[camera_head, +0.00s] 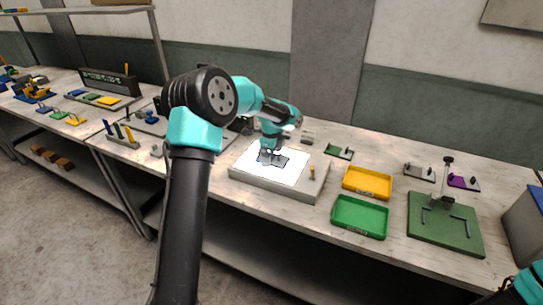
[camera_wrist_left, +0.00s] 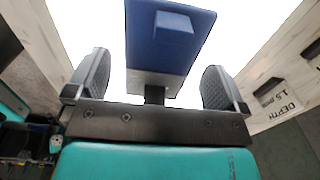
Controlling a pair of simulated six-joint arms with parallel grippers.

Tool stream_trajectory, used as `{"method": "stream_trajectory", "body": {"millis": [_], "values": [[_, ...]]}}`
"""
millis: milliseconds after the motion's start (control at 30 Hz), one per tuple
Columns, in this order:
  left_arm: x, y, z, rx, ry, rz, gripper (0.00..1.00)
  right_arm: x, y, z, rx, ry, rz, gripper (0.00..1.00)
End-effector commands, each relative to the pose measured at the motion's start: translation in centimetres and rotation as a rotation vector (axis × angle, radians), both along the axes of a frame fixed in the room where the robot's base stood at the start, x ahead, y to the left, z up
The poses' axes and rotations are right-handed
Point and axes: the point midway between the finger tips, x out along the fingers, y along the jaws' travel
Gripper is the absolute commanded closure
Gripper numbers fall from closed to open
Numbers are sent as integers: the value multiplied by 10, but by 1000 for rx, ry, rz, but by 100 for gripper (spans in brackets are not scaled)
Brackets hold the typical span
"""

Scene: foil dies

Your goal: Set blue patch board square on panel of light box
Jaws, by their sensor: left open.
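The light box (camera_head: 236,174) stands on the bench with its bright white panel (camera_head: 290,178) facing up. My left gripper (camera_head: 268,158) is low over the panel, pointing down. In the left wrist view the blue patch board (camera_wrist_left: 142,45) shows against the white panel, with a raised blue block on it. The left gripper's fingers (camera_wrist_left: 156,82) stand apart, one to each side of the board's near end, with gaps on both sides. In the head view the gripper partly hides the board, and I cannot tell how square it lies. My right gripper is out of view.
A yellow tray (camera_head: 367,195) and a green tray (camera_head: 360,231) stand right of the light box. A green base with a post (camera_head: 440,240) is further right. A small green board (camera_head: 339,152) lies behind. Several coloured parts and racks fill the bench's left side.

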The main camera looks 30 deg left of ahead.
Motion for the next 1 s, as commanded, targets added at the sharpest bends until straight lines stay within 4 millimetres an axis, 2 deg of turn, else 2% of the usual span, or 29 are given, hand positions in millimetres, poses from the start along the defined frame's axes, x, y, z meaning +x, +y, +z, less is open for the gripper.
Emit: {"method": "stream_trajectory", "body": {"millis": [167,600,800,1000], "values": [[0,0,22,-1,-3,1,1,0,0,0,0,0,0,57],[0,0,101,0,-2,0,1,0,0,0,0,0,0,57],[0,0,116,0,-1,-1,1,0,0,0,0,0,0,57],[0,0,118,0,0,-1,1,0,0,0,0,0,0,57]]}}
